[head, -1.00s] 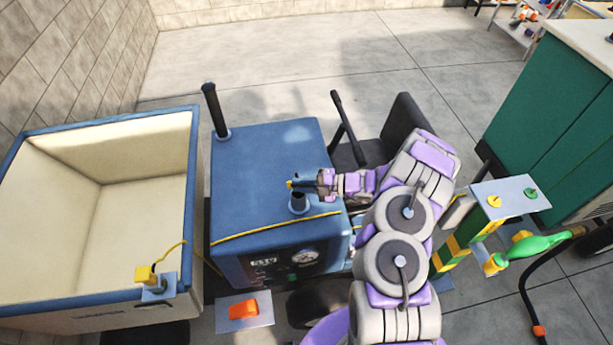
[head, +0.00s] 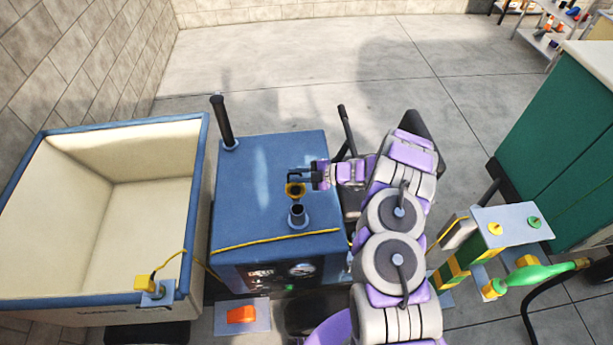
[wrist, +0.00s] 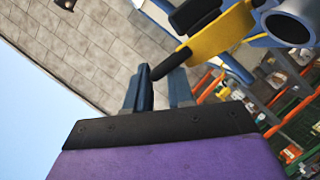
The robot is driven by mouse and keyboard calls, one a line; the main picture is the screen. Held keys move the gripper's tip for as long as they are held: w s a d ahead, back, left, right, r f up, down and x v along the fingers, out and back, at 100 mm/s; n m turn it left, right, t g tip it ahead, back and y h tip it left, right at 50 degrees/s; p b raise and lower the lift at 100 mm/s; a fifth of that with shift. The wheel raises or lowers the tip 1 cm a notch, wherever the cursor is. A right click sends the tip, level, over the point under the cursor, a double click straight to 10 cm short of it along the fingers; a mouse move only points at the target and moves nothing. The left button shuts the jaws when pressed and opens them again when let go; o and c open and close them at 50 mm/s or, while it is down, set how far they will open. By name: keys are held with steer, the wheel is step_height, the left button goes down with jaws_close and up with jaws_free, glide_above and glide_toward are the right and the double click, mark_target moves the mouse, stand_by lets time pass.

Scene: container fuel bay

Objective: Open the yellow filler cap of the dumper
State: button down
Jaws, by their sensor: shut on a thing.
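The dumper has a blue body (head: 250,180) with a short dark filler neck (head: 297,213) on top, its round mouth uncovered. The yellow filler cap (head: 295,190) is just behind the neck, tilted, with a dark middle facing the head camera. In the wrist view, the yellow cap (wrist: 218,38) shows beside the neck's open mouth (wrist: 288,27). My gripper (head: 292,176) is at the cap's far side. In the wrist view, my gripper (wrist: 160,85) is shut on a dark tab of the cap. The fingertips partly hide the tab.
A cream-lined skip (head: 105,210) stands left of the blue body. A dark upright pipe (head: 222,122) and a lever (head: 346,130) rise from the machine. A green nozzle (head: 540,270) and hose are at right, near green cabinets (head: 555,140). Open floor lies behind.

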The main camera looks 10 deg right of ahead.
steer(key=shift+w+a+f+m+g+p, duration=0.3)
steer(key=shift+w+m+p, duration=0.05)
steer(key=shift+m+p, duration=0.05)
steer(key=shift+f, duration=0.1)
stand_by(0.3)
steer(key=c, duration=1.2)
jaws_free()
steer(key=shift+w+d, duration=0.1)
steer(key=shift+d, duration=0.15)
steer(key=shift+r+p+v, duration=0.15)
steer(key=shift+p+v, duration=0.3)
steer(key=shift+v, duration=2.2)
steer(key=shift+r+p+v, duration=0.2)
steer(key=shift+p+v, duration=0.2)
steer(key=shift+v, duration=2.3)
steer(key=shift+r+p+v, duration=0.15)
steer(key=shift+p+v, duration=0.3)
steer(key=shift+v, duration=2.2)
